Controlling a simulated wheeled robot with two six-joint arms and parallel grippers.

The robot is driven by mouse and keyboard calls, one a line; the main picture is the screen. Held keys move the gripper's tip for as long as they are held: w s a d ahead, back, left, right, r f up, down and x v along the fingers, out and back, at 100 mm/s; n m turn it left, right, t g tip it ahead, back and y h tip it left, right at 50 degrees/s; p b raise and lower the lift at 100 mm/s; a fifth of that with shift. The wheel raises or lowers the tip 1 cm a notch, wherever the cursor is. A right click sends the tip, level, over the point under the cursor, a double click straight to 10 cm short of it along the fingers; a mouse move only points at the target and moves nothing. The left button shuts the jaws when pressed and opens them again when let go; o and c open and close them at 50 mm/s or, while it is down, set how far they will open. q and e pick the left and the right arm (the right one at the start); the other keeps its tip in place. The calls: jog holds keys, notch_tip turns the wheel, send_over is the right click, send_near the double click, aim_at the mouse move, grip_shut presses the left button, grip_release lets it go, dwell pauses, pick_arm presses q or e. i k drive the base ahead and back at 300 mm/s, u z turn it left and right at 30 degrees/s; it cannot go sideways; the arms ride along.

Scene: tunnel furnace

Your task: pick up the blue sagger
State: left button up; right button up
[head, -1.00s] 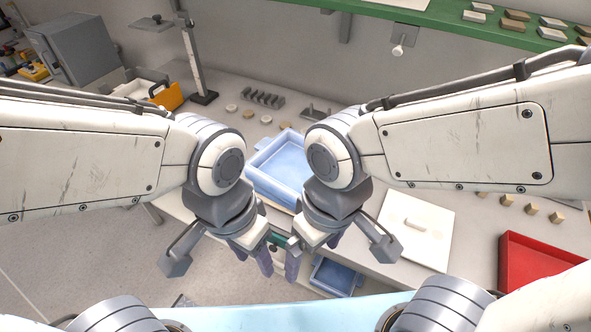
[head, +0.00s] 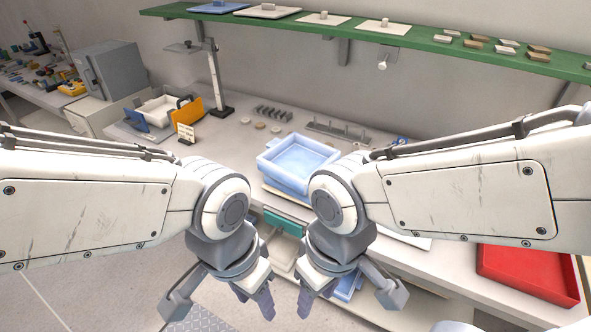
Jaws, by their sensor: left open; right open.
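The blue sagger (head: 297,159), a light blue open rectangular box, sits on the grey bench, a little right of centre in the head view. My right arm's wrist covers its lower right corner. My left gripper (head: 254,297) is open and empty, in front of the bench and lower in the view than the sagger. My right gripper (head: 317,296) is open and empty beside it, also away from the sagger. Neither gripper touches it.
A darker blue bin (head: 348,286) shows below the bench, partly behind my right gripper. A red tray (head: 530,268) lies at the right. Small grey racks (head: 340,130) stand behind the sagger. A green shelf (head: 420,44) runs above the bench.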

aim_at(291, 161)
jog(key=u, duration=0.05)
jog(key=i, duration=1.05)
jog(key=z, duration=0.5)
